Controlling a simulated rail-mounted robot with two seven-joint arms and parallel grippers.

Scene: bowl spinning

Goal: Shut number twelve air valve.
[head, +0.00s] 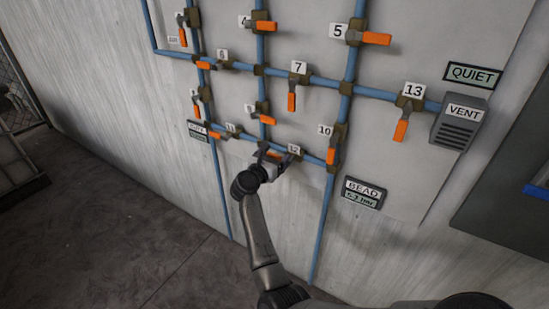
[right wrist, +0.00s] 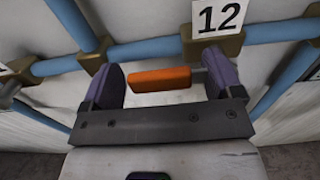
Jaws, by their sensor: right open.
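The number 12 plate (right wrist: 219,17) sits on a brass valve body (right wrist: 213,46) on a blue pipe in the right wrist view. Its orange handle (right wrist: 160,79) lies sideways, roughly along the pipe. My right gripper (right wrist: 163,72) is open, with one purple finger near each end of the handle; whether they touch it I cannot tell. In the head view my right gripper (head: 273,158) is at the low pipe row and partly hides this valve, with the 12 plate (head: 294,149) just right of it. My left gripper is not in view.
Other valves with orange handles surround it, including valve 10 (head: 331,150) close on the right and valve 7 (head: 292,101) above. A BEAD gauge plate (head: 362,192) is lower right, and a VENT box (head: 459,124) is far right.

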